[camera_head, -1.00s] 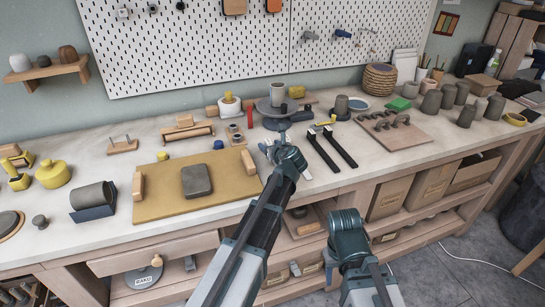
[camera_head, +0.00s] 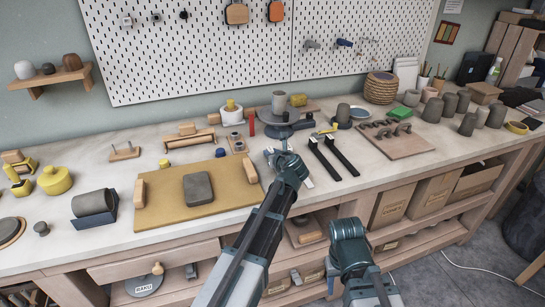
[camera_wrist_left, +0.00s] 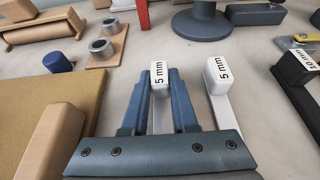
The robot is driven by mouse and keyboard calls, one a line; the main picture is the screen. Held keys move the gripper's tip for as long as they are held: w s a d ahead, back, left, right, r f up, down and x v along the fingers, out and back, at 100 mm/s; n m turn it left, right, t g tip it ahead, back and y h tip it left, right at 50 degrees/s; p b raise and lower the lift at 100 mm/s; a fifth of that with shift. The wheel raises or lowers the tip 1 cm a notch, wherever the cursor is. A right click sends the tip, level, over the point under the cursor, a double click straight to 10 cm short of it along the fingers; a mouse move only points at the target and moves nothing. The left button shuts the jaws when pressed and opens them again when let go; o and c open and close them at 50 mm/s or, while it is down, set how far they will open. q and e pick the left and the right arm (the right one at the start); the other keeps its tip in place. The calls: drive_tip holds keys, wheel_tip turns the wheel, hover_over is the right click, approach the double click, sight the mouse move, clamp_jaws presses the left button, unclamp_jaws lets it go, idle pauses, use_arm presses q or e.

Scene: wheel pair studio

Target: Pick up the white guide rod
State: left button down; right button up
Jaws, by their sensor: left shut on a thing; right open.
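Two white rods with "5 mm" end labels lie side by side in the left wrist view. My left gripper (camera_wrist_left: 160,85) is shut on the left white guide rod (camera_wrist_left: 159,76), with a blue-grey finger on each side of it. The other white rod (camera_wrist_left: 222,95) lies just to the right, apart from the fingers. In the head view my left gripper (camera_head: 279,152) is over the bench and largely hides the held rod. I cannot tell whether that rod is clear of the bench. My right gripper (camera_head: 348,230) is open in front of the bench; its fingers are not clearly visible.
Two black bars (camera_head: 333,158) lie right of the white rods; one shows a "10 mm" label (camera_wrist_left: 306,66) in the wrist view. A dark round stand (camera_head: 279,122) is behind. A tan board (camera_head: 160,210) with wooden blocks lies left.

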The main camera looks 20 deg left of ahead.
use_arm(q)
wheel_tip(320, 180, up, 10)
drive_tip(key=p, duration=1)
